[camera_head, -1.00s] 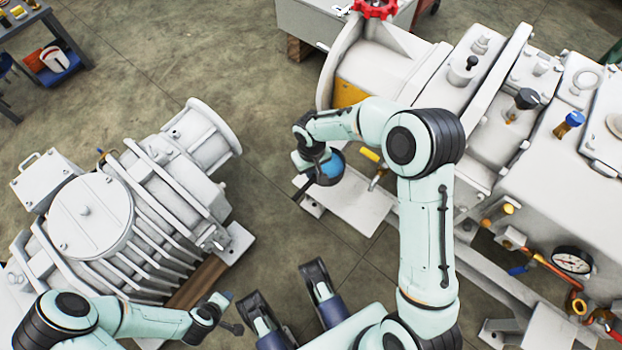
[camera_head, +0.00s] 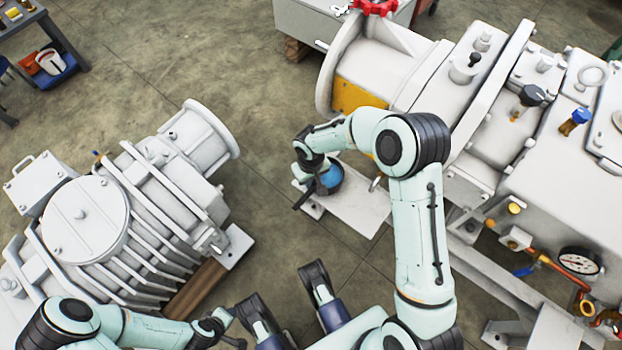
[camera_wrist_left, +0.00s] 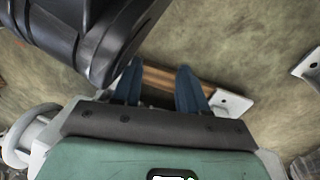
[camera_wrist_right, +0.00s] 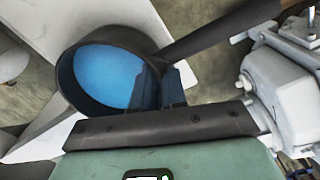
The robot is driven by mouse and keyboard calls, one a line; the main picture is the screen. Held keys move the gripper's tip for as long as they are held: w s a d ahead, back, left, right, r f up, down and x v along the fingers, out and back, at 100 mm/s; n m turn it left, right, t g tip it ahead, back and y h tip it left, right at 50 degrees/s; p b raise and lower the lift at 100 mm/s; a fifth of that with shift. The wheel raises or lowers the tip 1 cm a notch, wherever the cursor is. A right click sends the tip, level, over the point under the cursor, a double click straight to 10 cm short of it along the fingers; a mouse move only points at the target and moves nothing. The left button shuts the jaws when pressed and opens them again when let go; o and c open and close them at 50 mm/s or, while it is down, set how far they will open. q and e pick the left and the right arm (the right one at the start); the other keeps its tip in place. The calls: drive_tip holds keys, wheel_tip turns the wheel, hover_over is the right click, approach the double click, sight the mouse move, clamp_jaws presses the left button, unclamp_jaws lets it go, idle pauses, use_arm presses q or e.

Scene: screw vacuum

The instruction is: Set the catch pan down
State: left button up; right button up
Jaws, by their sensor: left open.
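The catch pan (camera_head: 330,180) is a dark round pan with a blue inside and a dark handle. In the head view it is at the left end of the white base plate (camera_head: 357,208), beside the large pump. I cannot tell whether its bottom touches the plate. In the right wrist view the pan (camera_wrist_right: 105,75) looks nearly level. My right gripper (camera_wrist_right: 160,85) is shut on its wall near the handle (camera_wrist_right: 220,30), and its fingers hide part of the rim. My left gripper (camera_wrist_left: 160,80) is open and empty, low at the left in the head view.
The large white pump (camera_head: 400,75) stands behind and right of the pan. A pressure gauge (camera_head: 578,261) and pipes are at the right. A ribbed grey motor unit (camera_head: 130,215) sits on a wooden beam (camera_head: 195,288) at the left. Bare floor lies between them.

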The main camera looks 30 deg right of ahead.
drive_tip(key=shift+o, duration=1.2)
drive_tip(key=shift+r, duration=0.2)
wheel_tip(320, 180, up, 7)
drive_tip(key=shift+f+p, duration=0.2)
drive_tip(key=shift+p, duration=0.85)
use_arm(q)
drive_tip(key=shift+t, duration=0.4)
drive_tip(key=r, duration=0.1)
drive_tip(key=w+d+r+p, duration=0.1)
drive_tip(key=r, duration=0.1)
drive_tip(key=w+r, duration=0.1)
drive_tip(key=r, duration=0.1)
drive_tip(key=shift+d+r, duration=0.1)
drive_tip(key=shift+d, duration=0.25)
use_arm(e)
wheel_tip(320, 180, up, 5)
drive_tip(key=shift+a+r, duration=0.1)
drive_tip(key=shift+r, duration=0.1)
